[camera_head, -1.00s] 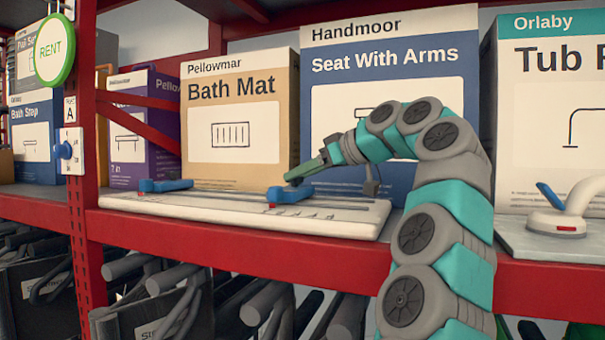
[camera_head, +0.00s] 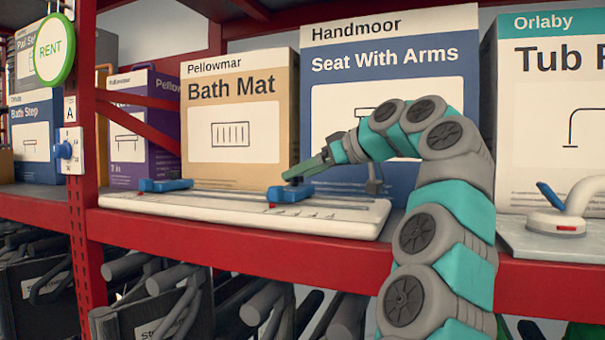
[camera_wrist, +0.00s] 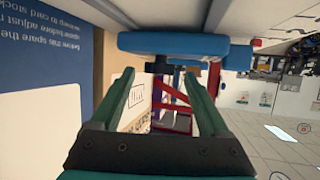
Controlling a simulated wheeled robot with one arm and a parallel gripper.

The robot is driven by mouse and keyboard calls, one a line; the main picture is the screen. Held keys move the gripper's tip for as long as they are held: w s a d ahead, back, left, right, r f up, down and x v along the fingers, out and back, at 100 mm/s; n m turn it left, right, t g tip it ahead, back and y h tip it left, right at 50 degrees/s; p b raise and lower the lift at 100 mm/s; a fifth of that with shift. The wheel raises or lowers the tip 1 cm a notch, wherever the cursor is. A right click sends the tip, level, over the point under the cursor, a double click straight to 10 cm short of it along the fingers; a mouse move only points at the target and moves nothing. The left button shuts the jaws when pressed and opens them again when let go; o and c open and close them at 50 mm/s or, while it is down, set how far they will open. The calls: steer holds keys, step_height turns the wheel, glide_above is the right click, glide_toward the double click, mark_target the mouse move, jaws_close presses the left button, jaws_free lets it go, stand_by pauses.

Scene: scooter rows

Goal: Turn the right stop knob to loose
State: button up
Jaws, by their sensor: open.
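A white board (camera_head: 230,210) lies along the front of the shelf and carries two blue stops on a slot. The right stop knob (camera_head: 292,193) is the blue piece at the board's middle, with a small red mark under its left end. In the wrist view the blue knob (camera_wrist: 180,44) spans the top, just beyond the fingertips. My gripper (camera_head: 288,178) is just above and behind the right knob, and its two green fingers (camera_wrist: 165,75) are apart with nothing between them. I cannot tell whether they touch the knob. The left stop (camera_head: 165,185) sits apart on the board.
Boxes stand close behind: the Bath Mat box (camera_head: 235,150) and the blue Seat With Arms box (camera_head: 335,70). A red post (camera_head: 85,230) with a blue-knobbed plate is at left. A white-and-blue device (camera_head: 562,215) stands at right. The front of the board is clear.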

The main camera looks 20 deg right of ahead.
steer(key=s+d, duration=0.2)
steer(key=s, duration=0.2)
steer(key=s+d, duration=0.2)
steer(key=s, duration=0.2)
steer(key=s+d+r+b, duration=0.1)
steer(key=s+d, duration=0.2)
steer(key=s, duration=0.1)
steer(key=shift+s, duration=0.25)
